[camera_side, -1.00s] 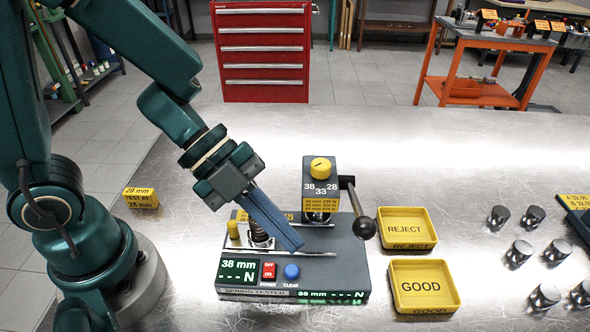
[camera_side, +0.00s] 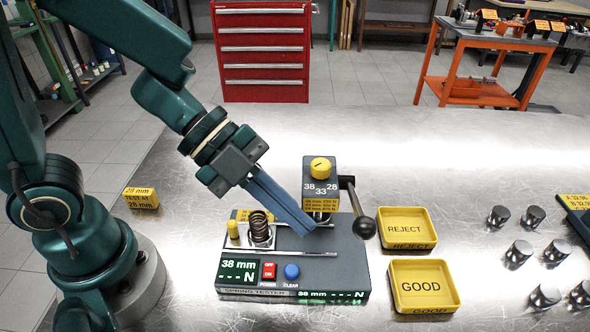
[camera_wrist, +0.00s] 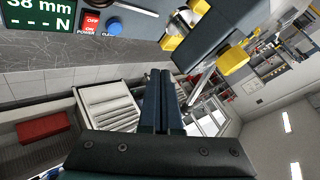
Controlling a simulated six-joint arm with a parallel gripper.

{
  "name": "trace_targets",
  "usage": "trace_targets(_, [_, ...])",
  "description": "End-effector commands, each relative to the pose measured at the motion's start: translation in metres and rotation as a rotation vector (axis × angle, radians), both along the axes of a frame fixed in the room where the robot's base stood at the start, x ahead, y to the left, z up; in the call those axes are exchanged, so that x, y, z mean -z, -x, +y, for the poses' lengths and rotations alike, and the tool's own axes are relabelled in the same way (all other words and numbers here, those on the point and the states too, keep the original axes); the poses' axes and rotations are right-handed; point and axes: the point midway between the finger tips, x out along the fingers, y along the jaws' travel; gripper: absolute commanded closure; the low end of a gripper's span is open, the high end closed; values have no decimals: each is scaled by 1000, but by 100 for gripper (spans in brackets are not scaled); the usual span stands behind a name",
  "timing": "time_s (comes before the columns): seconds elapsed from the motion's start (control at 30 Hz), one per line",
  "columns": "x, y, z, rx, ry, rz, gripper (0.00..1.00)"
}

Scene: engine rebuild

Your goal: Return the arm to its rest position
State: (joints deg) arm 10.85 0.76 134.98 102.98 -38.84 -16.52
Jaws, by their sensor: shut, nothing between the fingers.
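My gripper (camera_side: 307,232) is shut with nothing between its long blue fingers. In the side view its tips point down and right, close in the picture to the column of the spring tester (camera_side: 345,275). I cannot tell whether they touch it. A dark coil spring (camera_side: 259,228) stands upright on the tester, left of my fingers and apart from them. The tester's display (camera_side: 239,270) reads 38 mm and dashes for N. In the wrist view my closed fingers (camera_wrist: 160,75) show at the middle, and part of the tester (camera_wrist: 137,22) shows at the top.
A lever with a black knob (camera_side: 364,227) sticks out right of the tester head (camera_side: 321,178). The yellow REJECT tray (camera_side: 433,231) and GOOD tray (camera_side: 457,286) look empty. Several metal cylinders (camera_side: 519,252) stand further right. A yellow block (camera_side: 140,198) sits at the left. The bench behind is clear.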

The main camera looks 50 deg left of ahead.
Motion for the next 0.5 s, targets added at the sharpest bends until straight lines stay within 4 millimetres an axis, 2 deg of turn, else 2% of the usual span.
trace_targets(0.13, [-36,-30,-10,-116,89,-138,100])
trace_targets(0.23, [-68,-55,-7,-249,150,-242,100])
trace_targets(0.3, [-80,-75,25,-486,145,-266,100])
trace_targets(0.37, [-89,-84,54,-678,151,-265,100])
trace_targets(0.43, [-94,-85,86,-896,160,-234,100])
trace_targets(0.5, [-94,-76,116,-1100,174,-174,100])
